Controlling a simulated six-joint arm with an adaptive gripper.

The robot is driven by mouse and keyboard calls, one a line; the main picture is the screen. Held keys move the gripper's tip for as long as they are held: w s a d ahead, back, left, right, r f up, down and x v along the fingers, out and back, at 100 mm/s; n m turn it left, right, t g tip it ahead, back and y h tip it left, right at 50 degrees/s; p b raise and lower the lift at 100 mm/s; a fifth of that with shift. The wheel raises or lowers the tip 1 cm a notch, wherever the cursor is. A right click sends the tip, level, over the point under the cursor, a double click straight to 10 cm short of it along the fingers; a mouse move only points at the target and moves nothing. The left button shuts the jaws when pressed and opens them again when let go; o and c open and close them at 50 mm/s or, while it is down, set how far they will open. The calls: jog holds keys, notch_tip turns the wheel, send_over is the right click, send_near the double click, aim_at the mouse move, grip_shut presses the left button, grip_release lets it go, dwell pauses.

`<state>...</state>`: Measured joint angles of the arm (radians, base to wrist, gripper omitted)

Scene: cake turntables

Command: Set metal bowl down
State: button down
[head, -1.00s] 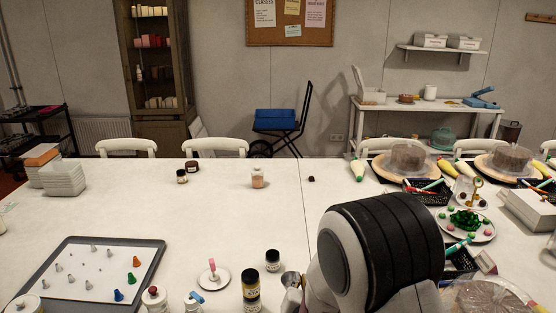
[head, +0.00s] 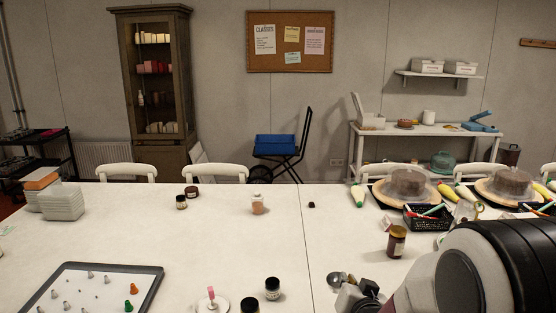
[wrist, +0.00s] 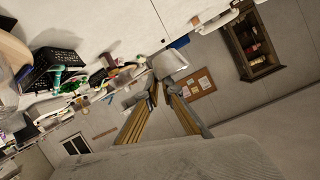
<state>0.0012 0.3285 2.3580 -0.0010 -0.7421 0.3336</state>
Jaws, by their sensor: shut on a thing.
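The metal bowl (wrist: 170,65) is a small silvery bowl at the fingertips of my gripper (wrist: 160,86) in the wrist view. The gripper is shut on it and the bowl appears tilted. In the head view the bowl (head: 336,279) shows small and shiny at lower centre-right, beside my gripper (head: 350,291), over the white table (head: 250,238). I cannot tell how high it is above the table. My arm hides the table's lower right.
A dark-lidded jar (head: 397,241) stands just right of and behind the gripper. Small jars (head: 272,288) stand to its left. A black basket (head: 428,217) and cake turntables (head: 406,184) lie beyond at right. The table's middle is largely clear.

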jog(key=shift+a, duration=0.1)
dwell(0.5)
jog(key=shift+a+f, duration=0.1)
jog(key=shift+a, duration=0.15)
jog(key=a+f+y, duration=0.1)
jog(key=a+f, duration=0.3)
jog(key=f, duration=0.1)
jog(key=m+g+h, duration=0.1)
jog(key=m+h, duration=0.1)
jog(key=h, duration=0.1)
send_over(298, 311)
jog(key=s, duration=0.4)
jog(key=shift+f, duration=5.7)
jog(key=shift+s+a, duration=0.2)
jog(key=shift+a, duration=0.05)
jog(key=shift+f, duration=0.25)
jog(key=shift+f, duration=3.2)
jog(key=shift+f, duration=0.6)
